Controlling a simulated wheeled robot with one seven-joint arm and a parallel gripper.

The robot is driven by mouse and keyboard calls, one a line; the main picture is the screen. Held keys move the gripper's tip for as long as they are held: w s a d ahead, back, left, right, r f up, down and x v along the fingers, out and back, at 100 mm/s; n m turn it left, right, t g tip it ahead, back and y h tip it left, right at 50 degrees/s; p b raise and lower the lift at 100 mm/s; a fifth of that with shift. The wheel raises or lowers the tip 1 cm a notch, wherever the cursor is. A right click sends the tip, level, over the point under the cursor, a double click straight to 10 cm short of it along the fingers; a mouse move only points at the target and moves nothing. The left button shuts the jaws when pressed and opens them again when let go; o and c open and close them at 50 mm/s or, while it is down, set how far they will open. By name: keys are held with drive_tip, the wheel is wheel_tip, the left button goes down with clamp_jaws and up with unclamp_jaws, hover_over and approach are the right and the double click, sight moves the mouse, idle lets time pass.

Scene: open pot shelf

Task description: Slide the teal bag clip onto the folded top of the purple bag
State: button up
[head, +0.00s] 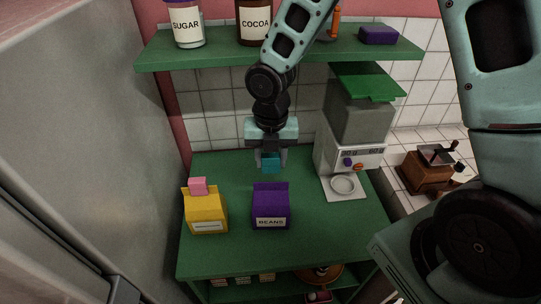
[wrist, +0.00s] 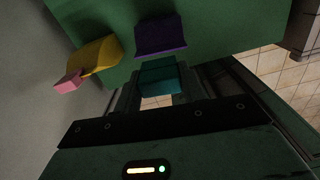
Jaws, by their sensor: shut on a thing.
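The purple bag (head: 271,207) stands upright on the green shelf, its label reading BEANS and its folded top facing up. It also shows in the wrist view (wrist: 161,37), just beyond my fingertips. My gripper (head: 271,165) is shut on the teal bag clip (head: 270,161) and holds it above and behind the purple bag in the head view. The clip sits between my fingers in the wrist view (wrist: 158,75) and is apart from the bag. Its slot is not clearly visible.
A yellow bag (head: 206,212) with a pink clip (head: 198,186) stands left of the purple bag. A grey machine with a green lid (head: 357,128) stands at the right. An upper green shelf (head: 230,58) holds jars. A grey wall panel (head: 80,130) bounds the left.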

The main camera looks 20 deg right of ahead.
drive_tip(key=shift+f+b, duration=1.8)
drive_tip(key=shift+f, duration=0.2)
drive_tip(key=shift+f+b, duration=0.35)
drive_tip(key=shift+f, duration=0.3)
drive_tip(key=shift+f, duration=0.45)
drive_tip(key=shift+s+f+b, duration=0.35)
drive_tip(key=shift+f+b, duration=0.25)
drive_tip(key=o, duration=1)
drive_tip(key=shift+o, duration=0.2)
drive_tip(key=shift+d, duration=0.1)
wheel_tip(320, 180, up, 19)
drive_tip(key=shift+w+a+f, duration=0.15)
drive_tip(key=shift+w+a, duration=0.1)
drive_tip(key=shift+a, duration=0.1)
